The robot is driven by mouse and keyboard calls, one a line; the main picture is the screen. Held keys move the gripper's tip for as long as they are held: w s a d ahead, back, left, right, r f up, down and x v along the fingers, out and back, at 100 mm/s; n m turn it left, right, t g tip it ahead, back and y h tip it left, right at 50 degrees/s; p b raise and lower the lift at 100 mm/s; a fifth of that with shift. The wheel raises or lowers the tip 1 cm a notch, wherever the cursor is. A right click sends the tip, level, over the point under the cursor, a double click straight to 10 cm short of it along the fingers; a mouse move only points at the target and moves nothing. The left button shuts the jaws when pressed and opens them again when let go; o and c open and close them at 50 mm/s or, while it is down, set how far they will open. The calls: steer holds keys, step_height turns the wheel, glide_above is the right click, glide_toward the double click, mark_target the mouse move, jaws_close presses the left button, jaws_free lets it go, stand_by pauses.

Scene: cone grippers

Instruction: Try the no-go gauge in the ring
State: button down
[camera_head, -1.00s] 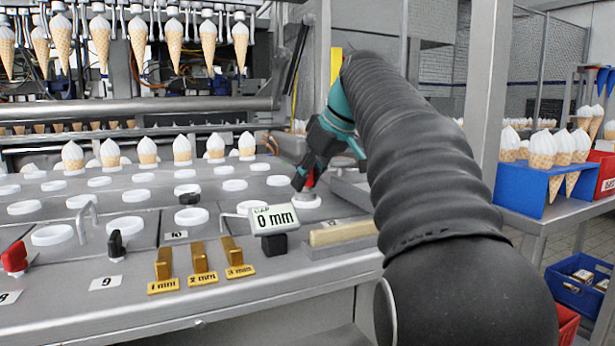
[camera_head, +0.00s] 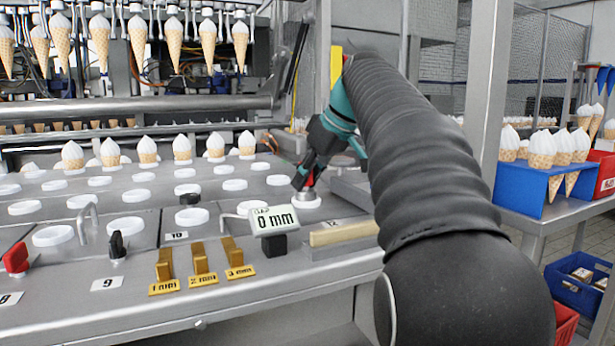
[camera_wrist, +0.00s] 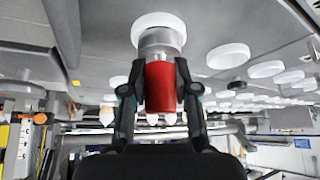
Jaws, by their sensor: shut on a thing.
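My gripper (camera_head: 312,172) is shut on the red handle of a gauge (camera_wrist: 161,88), one finger on either side in the wrist view. The gauge has a round metal end (camera_wrist: 160,42) that points away from my gripper. In the head view the gauge (camera_head: 309,183) stands about upright over a white ring (camera_head: 304,203) on the machine's top. In the wrist view the metal end meets the white ring (camera_wrist: 157,20). I cannot tell whether it sits in the opening or rests on top, as the end hides the ring's middle.
A display (camera_head: 273,220) reading 0 mm stands in front. Brass blocks (camera_head: 200,260) marked 1, 2 and 3 mm lie to its left, a pale wooden bar (camera_head: 343,233) to its right. Several other white rings (camera_head: 125,223) and a bent metal handle (camera_head: 88,220) are around.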

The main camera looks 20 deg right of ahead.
steer(key=shift+r+p, duration=1.45)
steer(key=shift+r, duration=2.55)
